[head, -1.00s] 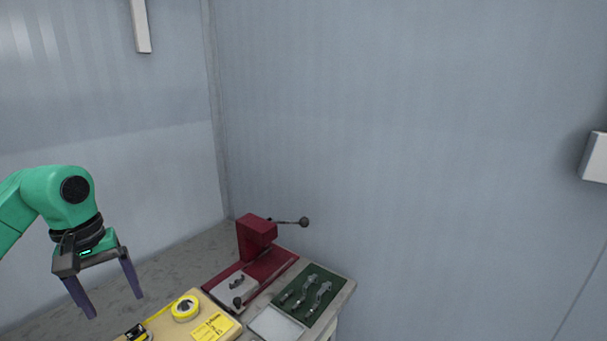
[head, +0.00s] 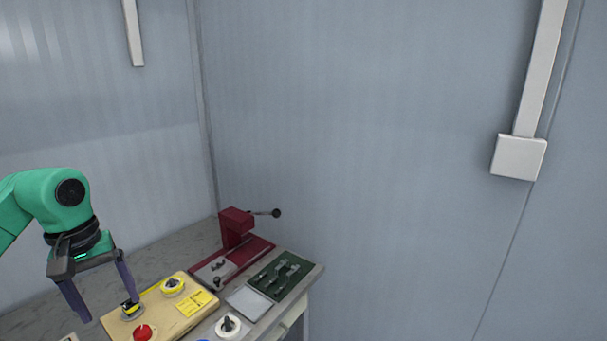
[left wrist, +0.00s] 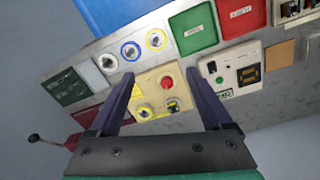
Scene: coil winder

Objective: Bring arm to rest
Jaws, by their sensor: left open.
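My left arm is green and comes in from the left in the head view. Its gripper (head: 99,299) has two dark purple fingers, spread apart with nothing between them. It hangs over the left part of the bench, by a beige board (head: 187,316). In the left wrist view the open fingers (left wrist: 163,90) show with the board (left wrist: 146,84) beyond them, bearing a red button (left wrist: 167,83). My right gripper is not in view.
A dark red press (head: 236,228) with a ball-ended lever stands at the back of the bench. A green tray (head: 293,264) with metal parts lies beside it. The left wrist view shows green (left wrist: 194,29) and red (left wrist: 240,17) trays, and a white control box (left wrist: 233,77).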

